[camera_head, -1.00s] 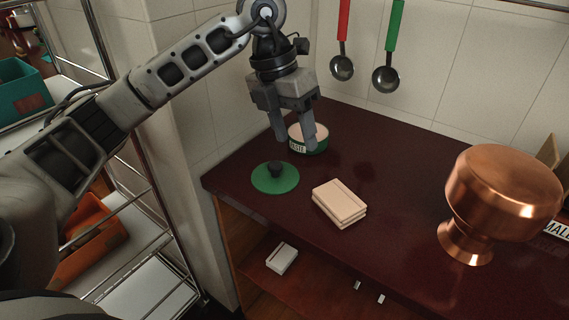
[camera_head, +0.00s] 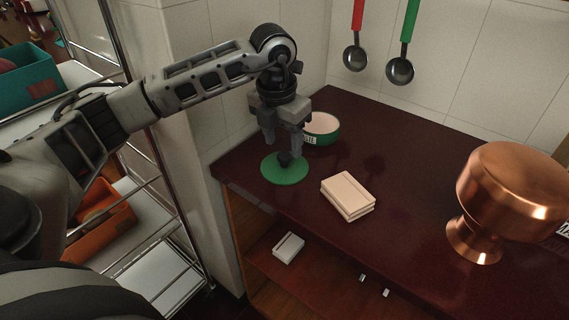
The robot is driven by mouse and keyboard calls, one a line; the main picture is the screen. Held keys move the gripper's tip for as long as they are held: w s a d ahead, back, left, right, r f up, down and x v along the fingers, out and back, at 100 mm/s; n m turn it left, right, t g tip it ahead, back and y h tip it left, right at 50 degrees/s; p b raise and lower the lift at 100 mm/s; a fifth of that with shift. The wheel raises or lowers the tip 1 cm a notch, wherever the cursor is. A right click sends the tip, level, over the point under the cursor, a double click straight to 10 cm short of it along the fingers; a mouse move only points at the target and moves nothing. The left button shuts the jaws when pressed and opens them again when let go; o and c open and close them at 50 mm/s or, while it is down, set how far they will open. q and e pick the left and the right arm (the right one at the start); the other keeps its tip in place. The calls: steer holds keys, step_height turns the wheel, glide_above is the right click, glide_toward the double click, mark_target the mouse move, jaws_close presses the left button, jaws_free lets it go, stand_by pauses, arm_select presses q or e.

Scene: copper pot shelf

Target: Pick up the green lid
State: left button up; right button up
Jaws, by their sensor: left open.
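The green lid (camera_head: 285,174) lies flat on the dark red countertop near its left end. Its dark knob (camera_head: 284,158) stands up at the middle. My left gripper (camera_head: 283,148) points down over the lid, open, with its fingertips close to the knob. Whether the fingers touch the knob I cannot tell. The green and white tin (camera_head: 323,128) stands just behind and to the right of the gripper, partly hidden by it. My right gripper is not in view.
A stack of cream blocks or books (camera_head: 348,195) lies right of the lid. A large copper pot (camera_head: 505,190) stands at the right on the countertop (camera_head: 420,190). Two ladles (camera_head: 401,70) hang on the tiled wall. A wire shelf with an orange bin (camera_head: 103,232) stands at the left.

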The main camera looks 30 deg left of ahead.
mark_target(284, 155)
arm_select(q)
steer(key=f, duration=0.4)
steer(key=shift+w+f, duration=0.1)
steer(key=shift+w, duration=0.2)
steer(key=c, duration=1)
steer(key=shift+c, duration=0.2)
